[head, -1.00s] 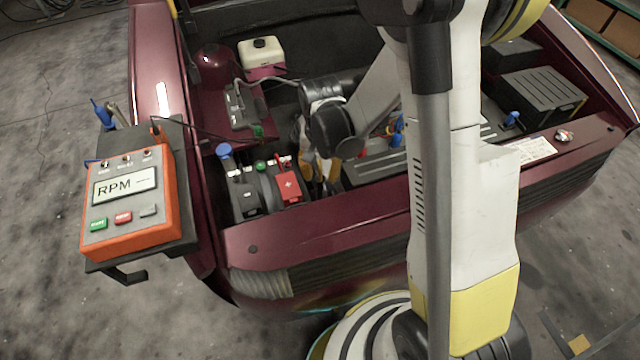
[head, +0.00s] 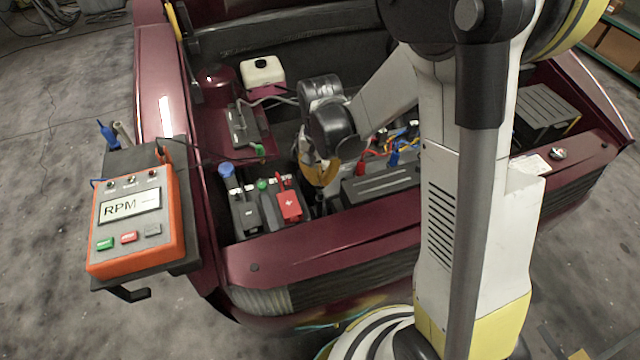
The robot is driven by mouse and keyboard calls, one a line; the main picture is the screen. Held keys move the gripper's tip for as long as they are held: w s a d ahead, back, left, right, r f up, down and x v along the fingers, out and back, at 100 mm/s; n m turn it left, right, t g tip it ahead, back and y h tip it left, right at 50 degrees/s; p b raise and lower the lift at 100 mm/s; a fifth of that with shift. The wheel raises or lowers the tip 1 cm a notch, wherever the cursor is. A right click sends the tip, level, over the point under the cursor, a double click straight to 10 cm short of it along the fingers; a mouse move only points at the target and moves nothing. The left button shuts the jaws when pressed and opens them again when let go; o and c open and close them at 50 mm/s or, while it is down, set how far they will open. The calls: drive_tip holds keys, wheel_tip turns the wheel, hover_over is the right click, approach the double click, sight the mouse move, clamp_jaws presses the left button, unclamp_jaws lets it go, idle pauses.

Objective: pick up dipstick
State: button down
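My gripper (head: 318,180) points down into the open engine bay of the dark red car, just right of the battery-like black box with a red cover (head: 289,205). Yellow parts show on the gripper. Its fingertips are dark and small, partly lost in the shadow of the bay, so I cannot tell whether they are open or shut. I cannot make out a dipstick for certain; it may be hidden by the gripper and arm or too small to see.
A blue cap (head: 226,171) and a green cap (head: 262,184) stand left of the gripper. A black ribbed cover (head: 381,184) lies to its right. The car's front edge (head: 330,250) crosses below. An orange RPM device (head: 135,220) sits at the left; a white reservoir (head: 262,72) stands behind.

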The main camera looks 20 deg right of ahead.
wheel_tip(320, 180, up, 23)
drive_tip(key=p, duration=1.5)
drive_tip(key=shift+p, duration=0.35)
drive_tip(key=shift+f+p, duration=0.3)
drive_tip(key=shift+p, duration=0.3)
